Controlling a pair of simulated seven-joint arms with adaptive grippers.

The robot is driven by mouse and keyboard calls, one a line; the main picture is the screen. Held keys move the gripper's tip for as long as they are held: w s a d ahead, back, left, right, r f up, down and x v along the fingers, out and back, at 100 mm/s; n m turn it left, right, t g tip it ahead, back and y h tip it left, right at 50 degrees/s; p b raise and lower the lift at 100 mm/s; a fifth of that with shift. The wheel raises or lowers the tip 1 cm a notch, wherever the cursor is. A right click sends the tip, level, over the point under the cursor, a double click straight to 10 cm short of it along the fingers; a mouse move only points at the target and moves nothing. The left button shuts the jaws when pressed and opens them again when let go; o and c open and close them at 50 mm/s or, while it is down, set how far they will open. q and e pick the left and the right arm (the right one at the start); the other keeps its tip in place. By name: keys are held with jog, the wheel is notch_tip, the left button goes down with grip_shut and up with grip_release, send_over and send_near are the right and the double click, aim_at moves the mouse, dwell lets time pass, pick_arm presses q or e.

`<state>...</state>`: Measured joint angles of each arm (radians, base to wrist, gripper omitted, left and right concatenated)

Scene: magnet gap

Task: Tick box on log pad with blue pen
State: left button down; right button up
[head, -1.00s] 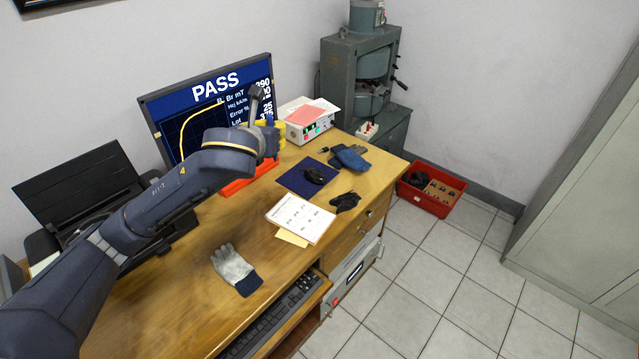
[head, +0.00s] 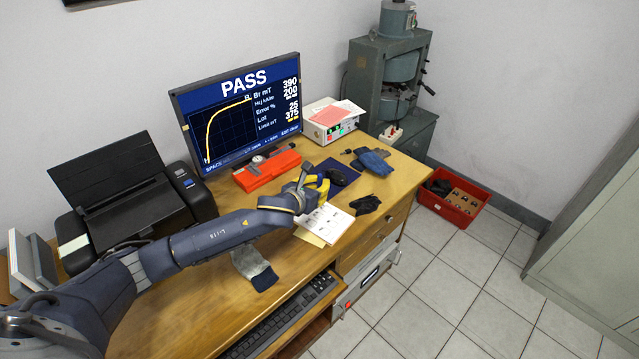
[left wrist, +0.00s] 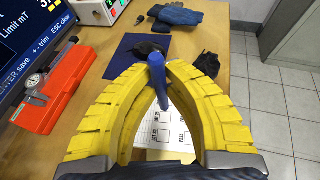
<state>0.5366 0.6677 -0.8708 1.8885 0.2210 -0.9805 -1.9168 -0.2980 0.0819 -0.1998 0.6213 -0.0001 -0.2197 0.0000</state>
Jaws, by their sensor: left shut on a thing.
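The log pad (head: 332,222) lies on the desk, a white sheet with printed boxes. It also shows in the left wrist view (left wrist: 170,136), between and beneath my yellow fingers. My left gripper (head: 322,188) is over the pad's far left side and hides part of it in the head view. In the left wrist view, the fingertips of my left gripper (left wrist: 157,66) are shut on the blue pen (left wrist: 157,80). The pen points down toward the pad; I cannot tell whether its tip touches the paper. My right gripper is not in view.
A dark blue mat (head: 343,168) lies beyond the pad. A black glove (head: 366,204) lies right of it, and a grey-blue glove (head: 256,270) to the left. An orange case (head: 268,170) sits before the monitor (head: 238,112). A keyboard (head: 282,322) is on the lower shelf.

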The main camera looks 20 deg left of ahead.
pick_arm(q)
jog(key=shift+f, duration=2.35)
jog(key=shift+f, duration=0.4)
dwell(0.9)
jog(key=shift+w+a, duration=0.15)
jog(key=shift+w, duration=0.1)
dwell(0.9)
jog(key=shift+w, duration=0.2)
dwell(0.4)
jog(key=shift+r, duration=0.1)
jog(key=shift+r, duration=2.9)
